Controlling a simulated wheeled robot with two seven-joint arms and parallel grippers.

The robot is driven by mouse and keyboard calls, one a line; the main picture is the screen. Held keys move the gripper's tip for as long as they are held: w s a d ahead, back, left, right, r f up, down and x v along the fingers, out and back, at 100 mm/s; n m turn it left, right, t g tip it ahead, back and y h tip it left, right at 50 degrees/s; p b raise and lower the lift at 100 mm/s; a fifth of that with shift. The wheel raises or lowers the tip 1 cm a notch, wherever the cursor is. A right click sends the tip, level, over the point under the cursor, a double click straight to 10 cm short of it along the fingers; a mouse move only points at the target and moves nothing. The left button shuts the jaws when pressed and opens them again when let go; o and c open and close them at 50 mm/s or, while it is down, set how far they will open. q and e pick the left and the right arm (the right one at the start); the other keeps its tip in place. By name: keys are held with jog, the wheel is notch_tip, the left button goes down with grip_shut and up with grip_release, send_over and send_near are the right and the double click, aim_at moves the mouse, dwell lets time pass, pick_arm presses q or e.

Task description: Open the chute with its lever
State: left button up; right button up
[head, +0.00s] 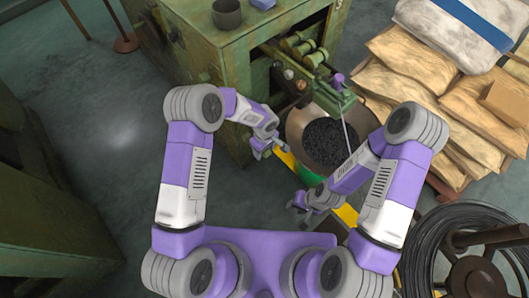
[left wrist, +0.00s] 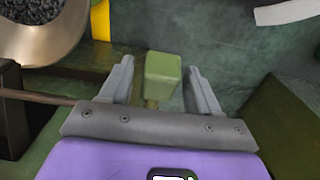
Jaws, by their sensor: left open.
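In the left wrist view, a green block-shaped handle (left wrist: 162,75), which looks like the lever's grip, stands between the two fingers of my left gripper (left wrist: 160,85). The fingers are spread, with a gap visible on each side of it. In the head view my left gripper (head: 264,149) is beside the green machine's front, left of a round metal bowl (head: 296,122) full of dark pieces. My right gripper (head: 298,203) is lower, in front of the bowl; it is too small to tell its jaws. I cannot make out the chute itself clearly.
The green machine (head: 203,50) carries a dark cup (head: 227,14). A purple knob (head: 337,79) tops the machine part over the bowl. Stacked sacks (head: 418,80) stand at right, a wire coil (head: 430,235) at lower right. Floor (head: 100,120) at left is clear.

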pick_arm(q)
jog(key=shift+f, duration=1.15)
jog(key=shift+c, duration=0.2)
grip_shut()
